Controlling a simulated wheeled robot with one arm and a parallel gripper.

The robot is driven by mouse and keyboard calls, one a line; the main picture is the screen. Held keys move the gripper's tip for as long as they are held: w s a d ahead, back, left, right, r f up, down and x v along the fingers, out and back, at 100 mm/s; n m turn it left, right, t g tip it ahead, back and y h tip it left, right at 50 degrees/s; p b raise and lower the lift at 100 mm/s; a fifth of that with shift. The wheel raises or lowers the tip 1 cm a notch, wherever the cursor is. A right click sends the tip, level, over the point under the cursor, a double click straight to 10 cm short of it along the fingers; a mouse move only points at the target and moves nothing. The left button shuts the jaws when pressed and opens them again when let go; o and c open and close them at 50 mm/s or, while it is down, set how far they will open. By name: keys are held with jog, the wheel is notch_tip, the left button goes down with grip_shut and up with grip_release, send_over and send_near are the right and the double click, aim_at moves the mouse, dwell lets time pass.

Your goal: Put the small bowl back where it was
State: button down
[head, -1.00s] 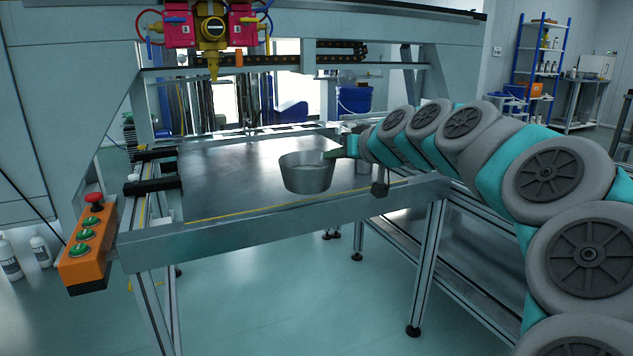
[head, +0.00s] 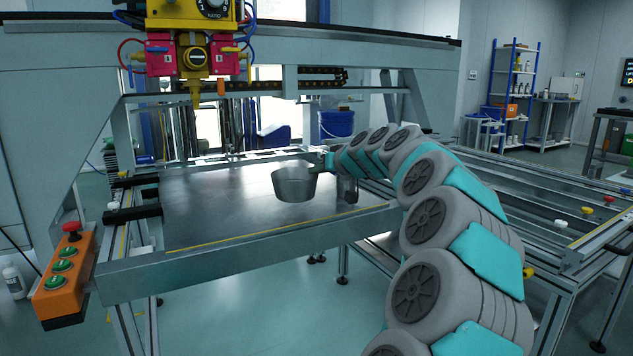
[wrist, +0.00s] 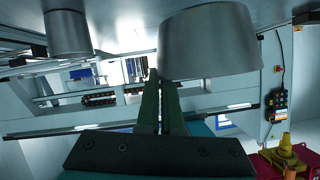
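The small bowl (head: 294,187) is a grey metal bowl with sloping sides, upright over the middle right of the metal table (head: 215,215). My gripper (head: 328,160) reaches it from the right at its rim. In the wrist view, where the scene is upside down, the bowl (wrist: 210,45) is large at the top. The two narrow fingers of my gripper (wrist: 160,78) are close together at its rim and look shut on it. The contact is partly hidden, and I cannot tell whether the bowl's base touches the table.
A smaller metal cylinder (head: 347,187) stands right of the bowl, partly behind my arm; it also shows in the wrist view (wrist: 67,35). A yellow nozzle head (head: 195,90) hangs above the table's back left. An orange button box (head: 65,280) is at front left. The table's left half is clear.

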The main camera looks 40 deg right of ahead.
jog(key=shift+w+d+f, duration=0.25)
jog(key=shift+w+f, duration=0.15)
jog(key=shift+f, duration=0.2)
jog(key=shift+w+d+f, duration=0.3)
jog(key=shift+w+f, duration=0.05)
jog(key=shift+f, duration=0.25)
jog(key=shift+w+d+f, duration=0.25)
jog(key=shift+w+f, duration=0.15)
jog(key=shift+f, duration=0.2)
jog(key=shift+f+b, duration=0.15)
jog(key=shift+b, duration=0.2)
jog(key=c, duration=1.1)
grip_release()
jog(key=shift+r, duration=0.2)
jog(key=v, duration=1.2)
jog(key=shift+f, duration=0.1)
